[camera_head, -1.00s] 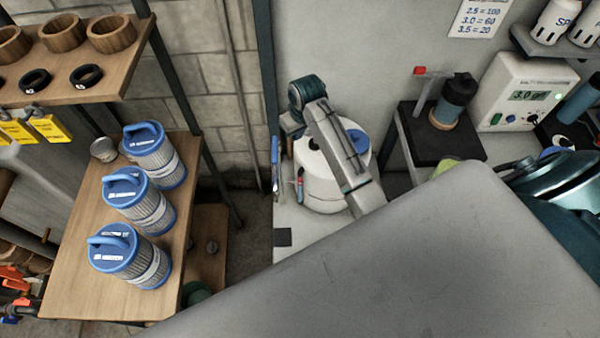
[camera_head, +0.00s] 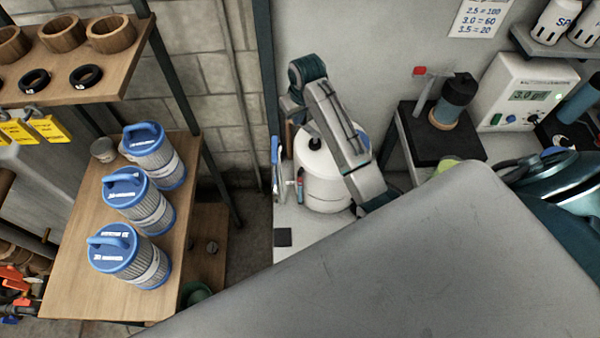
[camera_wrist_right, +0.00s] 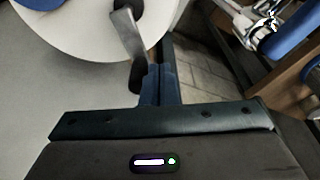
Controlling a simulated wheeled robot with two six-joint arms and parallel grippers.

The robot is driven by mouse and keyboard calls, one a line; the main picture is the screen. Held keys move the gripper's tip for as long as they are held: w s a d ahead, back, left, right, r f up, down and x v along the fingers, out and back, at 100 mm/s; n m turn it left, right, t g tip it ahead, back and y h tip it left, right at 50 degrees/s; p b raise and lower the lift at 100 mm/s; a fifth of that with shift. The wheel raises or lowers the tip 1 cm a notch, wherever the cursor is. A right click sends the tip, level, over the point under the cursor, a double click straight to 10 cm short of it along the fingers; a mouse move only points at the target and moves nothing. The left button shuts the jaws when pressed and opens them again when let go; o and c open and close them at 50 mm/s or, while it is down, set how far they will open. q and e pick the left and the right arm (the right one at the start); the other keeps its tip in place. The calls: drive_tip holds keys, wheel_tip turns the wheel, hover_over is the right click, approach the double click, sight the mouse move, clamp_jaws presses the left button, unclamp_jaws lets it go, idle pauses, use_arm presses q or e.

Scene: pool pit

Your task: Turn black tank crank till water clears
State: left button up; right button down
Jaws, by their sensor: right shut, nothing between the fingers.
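A white tank (camera_head: 322,182) with a blue patch on its lid stands in the corner, partly behind my right arm. A black knob (camera_head: 314,143) shows on its top. In the right wrist view, a grey metal crank bar (camera_wrist_right: 127,38) with a dark end reaches past the rim of the white tank top (camera_wrist_right: 80,32). My right gripper (camera_head: 289,112) is above the tank's left side; its fingertips are hard to make out in the head view. In the right wrist view its fingers (camera_wrist_right: 160,84) are shut and empty beside the dark end; contact is unclear. My left gripper is out of view.
Blue-capped filter cartridges (camera_head: 137,205) stand on a wooden shelf (camera_head: 70,275) at left. A black stand (camera_head: 435,145) holds a dark bottle, with a white meter (camera_head: 525,90) to its right. A wall and a dark post are close behind the tank.

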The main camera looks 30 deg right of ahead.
drive_tip(key=shift+r, duration=2.4)
drive_tip(key=shift+f, duration=0.1)
